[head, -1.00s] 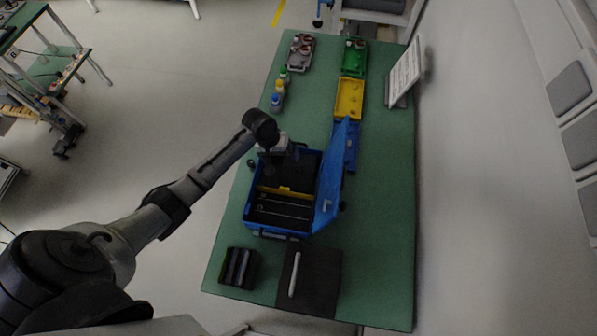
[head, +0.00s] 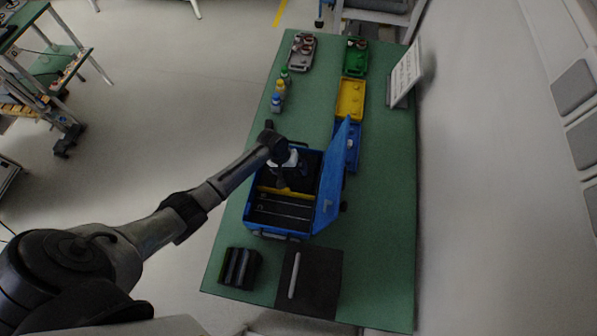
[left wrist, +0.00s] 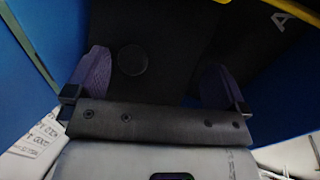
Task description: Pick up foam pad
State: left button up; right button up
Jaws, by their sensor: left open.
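The foam pad (head: 305,172) is a dark, nearly black piece in the far compartment of the open blue case (head: 247,216). My left gripper (head: 282,184) is over that compartment and hides part of it. In the left wrist view the dark foam surface (left wrist: 170,40) with a round mark lies between and beyond the fingers. My left gripper also shows there (left wrist: 157,78), its two purple-grey fingers spread wide with nothing held. I cannot tell whether the fingertips touch the foam. My right gripper is not in view.
The case's blue lid (head: 330,190) stands open on the right. A yellow divider (head: 279,191) crosses the case. Blue, yellow (head: 351,99) and green (head: 355,58) bins stand behind. Small bottles (head: 278,95) line the left. A black mat (head: 318,285) lies in front.

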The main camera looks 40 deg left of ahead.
pick_arm(q)
jog(key=shift+c, duration=0.2)
jog(key=c, duration=0.7)
jog(key=shift+c, duration=0.2)
